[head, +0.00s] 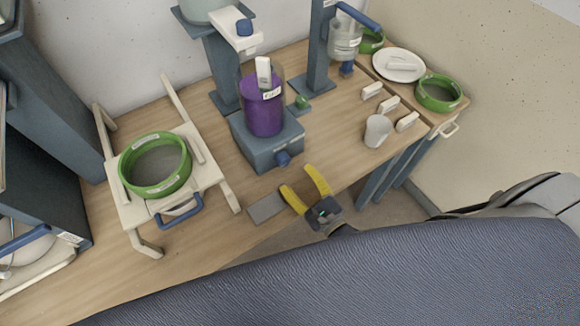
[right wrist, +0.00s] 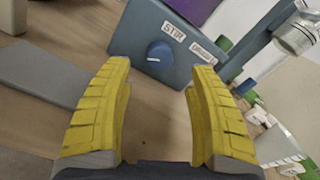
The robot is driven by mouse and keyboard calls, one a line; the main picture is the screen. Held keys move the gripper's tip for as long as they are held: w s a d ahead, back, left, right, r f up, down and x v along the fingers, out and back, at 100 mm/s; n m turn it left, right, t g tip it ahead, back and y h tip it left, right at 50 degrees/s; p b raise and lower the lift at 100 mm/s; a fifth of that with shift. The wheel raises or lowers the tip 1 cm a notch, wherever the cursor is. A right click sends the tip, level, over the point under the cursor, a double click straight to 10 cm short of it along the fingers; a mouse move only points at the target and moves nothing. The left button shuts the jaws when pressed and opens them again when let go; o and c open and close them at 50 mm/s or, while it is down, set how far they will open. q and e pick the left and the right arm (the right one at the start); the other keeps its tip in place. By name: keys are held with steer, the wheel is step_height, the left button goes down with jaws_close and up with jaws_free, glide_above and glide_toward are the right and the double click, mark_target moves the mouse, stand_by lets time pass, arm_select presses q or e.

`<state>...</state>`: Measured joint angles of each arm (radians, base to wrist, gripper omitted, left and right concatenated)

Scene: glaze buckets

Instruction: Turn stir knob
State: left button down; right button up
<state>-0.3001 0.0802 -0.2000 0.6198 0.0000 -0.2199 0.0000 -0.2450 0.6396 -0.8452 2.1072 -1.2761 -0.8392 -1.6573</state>
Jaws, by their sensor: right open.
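The stir knob (head: 283,159) is a round blue dial on the front of the blue-grey stirrer base (head: 262,142). In the right wrist view the knob (right wrist: 159,51) has a white mark and sits beside a label reading STIR. A clear beaker of purple glaze (head: 262,112) stands on the base. My right gripper (head: 306,186) has yellow fingers and is open and empty, in front of the base at the table's front edge. In the right wrist view its fingers (right wrist: 160,80) spread to either side below the knob, apart from it. My left gripper is not in view.
A grey plate (head: 266,207) lies beside my right gripper. A white stand with a green-rimmed sieve (head: 155,165) is at left. A white cup (head: 377,131), several small white blocks and a white plate (head: 399,65) are at right. Columns stand behind.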

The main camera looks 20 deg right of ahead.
steer(key=shift+v, duration=2.15)
steer(key=shift+d, duration=0.1)
